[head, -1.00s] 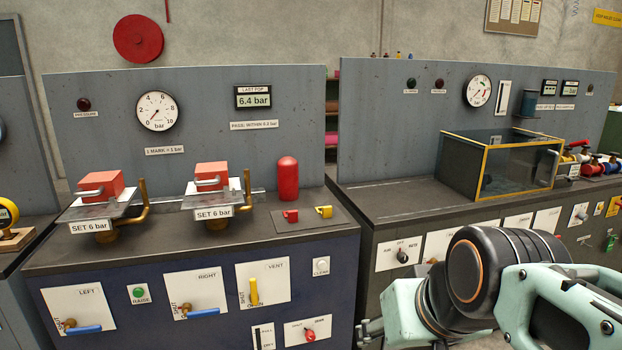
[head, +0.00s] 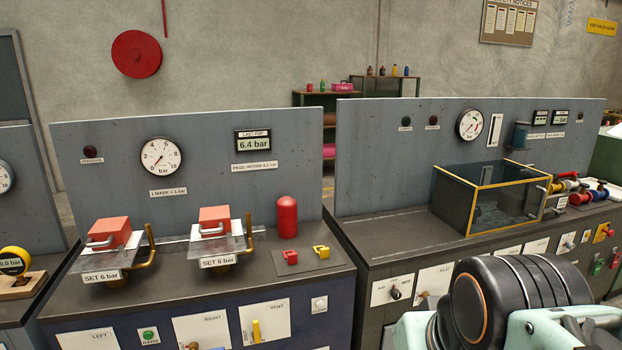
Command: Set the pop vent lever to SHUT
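The vent lever (head: 256,331) is a yellow handle on a white panel (head: 278,317) labelled VENT, on the blue front of the left bench. The lever hangs roughly upright, pointing down; SHUT is lettered at its left, and its lower lettering is cut off or too small to read. My arm (head: 520,300) fills the lower right of the head view, in front of the right bench. My gripper is outside the picture, so its fingers and grip are hidden.
The bench top (head: 190,288) bears two red-weighted valves marked SET 6 bar, a red cylinder (head: 287,216), and red and yellow clips. A display (head: 253,141) reads 6.4 bar. A glass-sided box (head: 490,197) stands on the right bench. A gap separates the benches.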

